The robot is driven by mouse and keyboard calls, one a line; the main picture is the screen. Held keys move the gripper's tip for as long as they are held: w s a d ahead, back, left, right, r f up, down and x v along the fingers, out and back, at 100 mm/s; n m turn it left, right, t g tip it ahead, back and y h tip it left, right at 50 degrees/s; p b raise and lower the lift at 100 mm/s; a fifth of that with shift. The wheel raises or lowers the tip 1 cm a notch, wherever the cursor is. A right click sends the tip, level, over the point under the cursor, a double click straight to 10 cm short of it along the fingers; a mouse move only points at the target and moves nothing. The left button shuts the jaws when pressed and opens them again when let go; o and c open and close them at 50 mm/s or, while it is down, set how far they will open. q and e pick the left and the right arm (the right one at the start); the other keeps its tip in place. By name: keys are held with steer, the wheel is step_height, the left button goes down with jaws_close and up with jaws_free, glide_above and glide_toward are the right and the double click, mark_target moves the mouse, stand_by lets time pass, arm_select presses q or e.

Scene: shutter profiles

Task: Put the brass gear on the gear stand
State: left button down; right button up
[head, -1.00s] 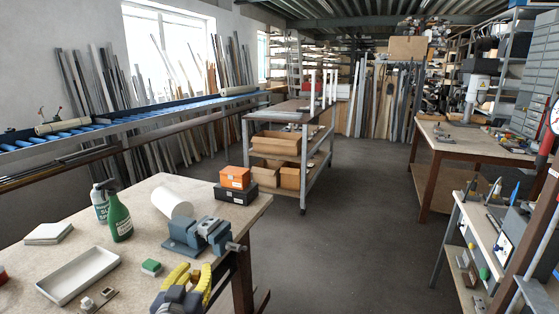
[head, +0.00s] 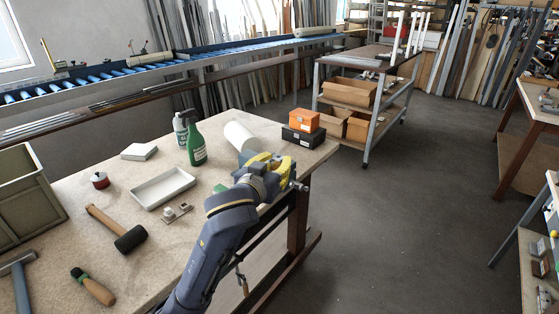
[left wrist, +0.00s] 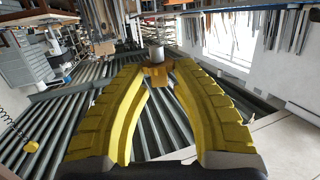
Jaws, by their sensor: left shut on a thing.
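My left gripper (head: 264,163) is at the right part of the workbench, in front of the blue-grey vise (head: 290,176), and hides much of it. In the left wrist view its yellow fingers (left wrist: 157,76) close at their tips on a small brass-coloured piece, likely the brass gear (left wrist: 155,75). A pale grey cylinder (left wrist: 156,53) shows just beyond that piece. In the head view the gear cannot be made out. A small plate with little posts (head: 176,212) lies by the white tray; I cannot tell whether it is the gear stand. My right gripper is not in view.
On the workbench (head: 150,272) are a white tray (head: 163,187), a mallet (head: 118,230), a green spray bottle (head: 195,142), a white roll (head: 240,137) and an orange box (head: 305,120). A grey-green crate (head: 28,205) stands at the left.

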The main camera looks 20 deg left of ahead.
arm_select(q)
steer(key=w+d+r+m+g+h, duration=0.1)
steer(key=w+d+r+m+h, duration=0.15)
steer(key=w+r, duration=0.4)
steer(key=w+d+r+m+h, duration=0.1)
steer(key=w+d+r+h, duration=0.2)
steer(key=w, duration=0.6)
steer(key=w+a+f, duration=0.2)
steer(key=w+a, duration=0.9)
steer(key=a, duration=0.1)
steer(key=shift+w+a+f+y, duration=0.35)
steer(key=shift+a, duration=0.05)
